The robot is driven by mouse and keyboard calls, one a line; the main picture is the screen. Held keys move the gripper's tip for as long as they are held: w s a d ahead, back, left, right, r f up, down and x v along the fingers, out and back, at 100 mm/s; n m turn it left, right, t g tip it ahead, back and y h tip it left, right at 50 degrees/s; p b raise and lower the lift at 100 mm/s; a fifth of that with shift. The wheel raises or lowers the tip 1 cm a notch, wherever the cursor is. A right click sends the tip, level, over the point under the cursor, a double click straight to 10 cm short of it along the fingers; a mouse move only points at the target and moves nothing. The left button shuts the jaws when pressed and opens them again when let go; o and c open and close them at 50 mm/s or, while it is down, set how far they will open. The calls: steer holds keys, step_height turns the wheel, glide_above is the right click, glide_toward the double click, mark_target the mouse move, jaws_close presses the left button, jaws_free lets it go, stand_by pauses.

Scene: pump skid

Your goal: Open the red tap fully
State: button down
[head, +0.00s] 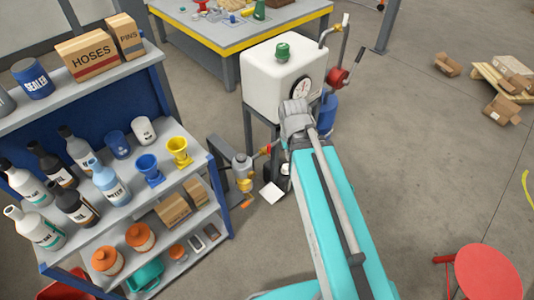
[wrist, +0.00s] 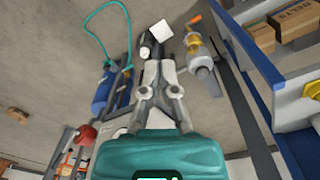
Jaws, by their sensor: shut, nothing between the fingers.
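A small red handle (head: 267,149), probably the red tap, shows beside the grey pipe fitting (head: 243,165) at the foot of the tank stand, just left of my arm in the head view. How far it is turned cannot be told. The fitting also shows in the wrist view (wrist: 203,75), with a yellow part; I cannot make out the red handle there. My gripper (wrist: 156,65) is shut and empty, left of the fitting and apart from it in the picture. In the head view my arm hides the gripper.
A white tank (head: 284,72) with a gauge stands above the fitting. A red-bodied hand pump (head: 338,77) with a lever and a blue cylinder (head: 327,112) are on its right. Shelves with bottles (head: 208,158) border the left. A red stool (head: 487,272) stands front right; the right floor is mostly open.

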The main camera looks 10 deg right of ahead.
mark_target(268, 152)
steer(key=w+a+f+n+t+h+b, duration=0.3)
steer(key=w+a+f+n+b, duration=0.3)
steer(key=w+f+n+b, duration=0.4)
steer(key=w+a+f+n+t+h+b, duration=0.3)
steer(key=w+a+f+n+b, duration=0.3)
steer(key=w+f+n+b, duration=0.4)
steer(key=shift+f+n+b, duration=2.15)
steer(key=shift+n+b, duration=1.05)
steer(key=shift+b, duration=1.4)
steer(key=shift+w+d+f, duration=0.1)
steer(key=shift+w+f, duration=0.05)
steer(key=b+x, duration=0.2)
steer(key=x, duration=0.1)
steer(key=w+r+b+x, duration=0.1)
steer(key=b+x, duration=0.1)
steer(key=x, duration=0.2)
steer(key=d+b+x, duration=0.1)
steer(key=b+x, duration=0.2)
steer(key=x, duration=0.1)
steer(key=shift+w+d+r, duration=0.1)
steer(key=shift+w, duration=0.15)
steer(key=shift+w+d, duration=0.5)
steer(key=shift+d, duration=0.05)
